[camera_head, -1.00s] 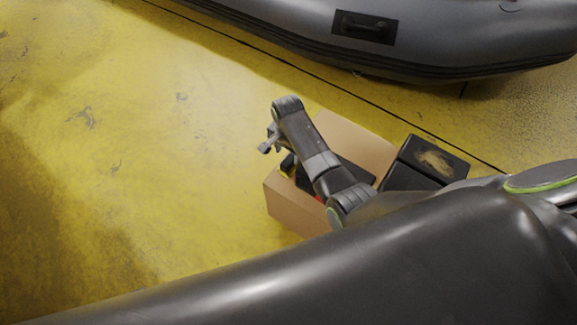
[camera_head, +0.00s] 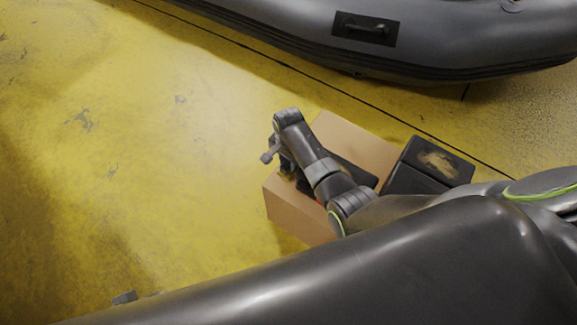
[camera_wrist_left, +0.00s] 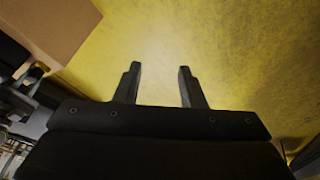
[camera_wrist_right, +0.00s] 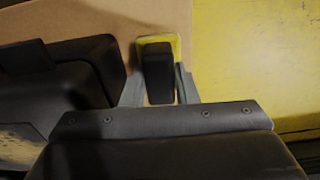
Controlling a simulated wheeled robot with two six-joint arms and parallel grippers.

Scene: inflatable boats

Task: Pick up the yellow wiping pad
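The yellow wiping pad shows in the right wrist view as a yellow edge (camera_wrist_right: 174,42) around a black block-like grip (camera_wrist_right: 158,75). It is at the cardboard box's edge, next to the yellow floor in that view. My right gripper (camera_wrist_right: 160,82) is open, with one finger on each side of the black grip. I cannot tell if the fingers touch it. In the head view my right gripper (camera_head: 268,156) is at the box's left corner and the pad is hidden. My left gripper (camera_wrist_left: 158,72) is open and empty above the floor.
The cardboard box (camera_head: 296,212) holds dark items, partly covered by my right arm. A black case (camera_head: 434,162) with a worn tan patch is at its right. A grey inflatable boat (camera_head: 300,30) lies behind. Yellow floor at left is clear.

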